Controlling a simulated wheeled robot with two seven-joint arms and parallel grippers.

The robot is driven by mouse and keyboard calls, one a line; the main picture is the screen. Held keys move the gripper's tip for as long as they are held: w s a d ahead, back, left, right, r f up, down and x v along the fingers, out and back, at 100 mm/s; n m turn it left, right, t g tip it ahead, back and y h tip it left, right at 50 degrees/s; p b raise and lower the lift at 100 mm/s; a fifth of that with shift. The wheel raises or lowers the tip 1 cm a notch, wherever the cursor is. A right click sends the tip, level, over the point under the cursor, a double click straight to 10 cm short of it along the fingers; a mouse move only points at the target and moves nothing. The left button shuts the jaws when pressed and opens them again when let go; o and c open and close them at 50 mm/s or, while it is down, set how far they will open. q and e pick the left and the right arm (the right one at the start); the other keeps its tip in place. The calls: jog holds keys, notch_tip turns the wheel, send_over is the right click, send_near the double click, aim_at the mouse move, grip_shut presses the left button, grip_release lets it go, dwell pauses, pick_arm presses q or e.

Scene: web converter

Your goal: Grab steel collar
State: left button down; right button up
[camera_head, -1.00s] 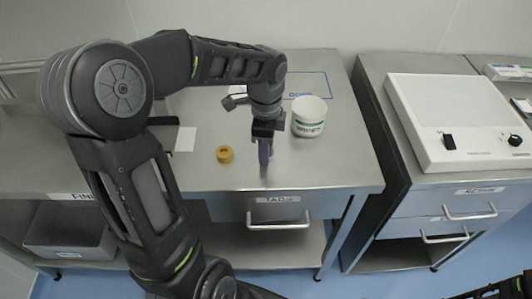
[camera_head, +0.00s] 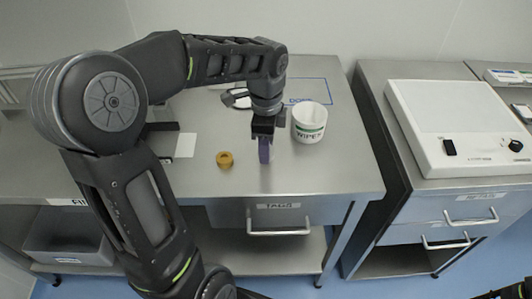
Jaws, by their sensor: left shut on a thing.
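My left gripper (camera_head: 264,142) reaches down over the front part of the left steel table, to the left of a white tub labelled WIPES. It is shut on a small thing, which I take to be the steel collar. The gripper hides most of it, and only a narrow purple-grey shape (camera_head: 265,153) shows at the jaws. I cannot tell whether it touches the table top. A yellow, brass-coloured collar (camera_head: 225,159) lies on the table to the left of the gripper, apart from it.
The white WIPES tub (camera_head: 309,123) stands close to the right of my gripper. A blue-outlined area (camera_head: 327,91) is marked behind it. A white card (camera_head: 186,145) lies at left. A white device (camera_head: 455,128) sits on the right cabinet. The table's front right is clear.

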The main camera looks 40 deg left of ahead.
pick_arm(q)
notch_tip(320, 180, up, 7)
jog(key=shift+r, duration=0.1)
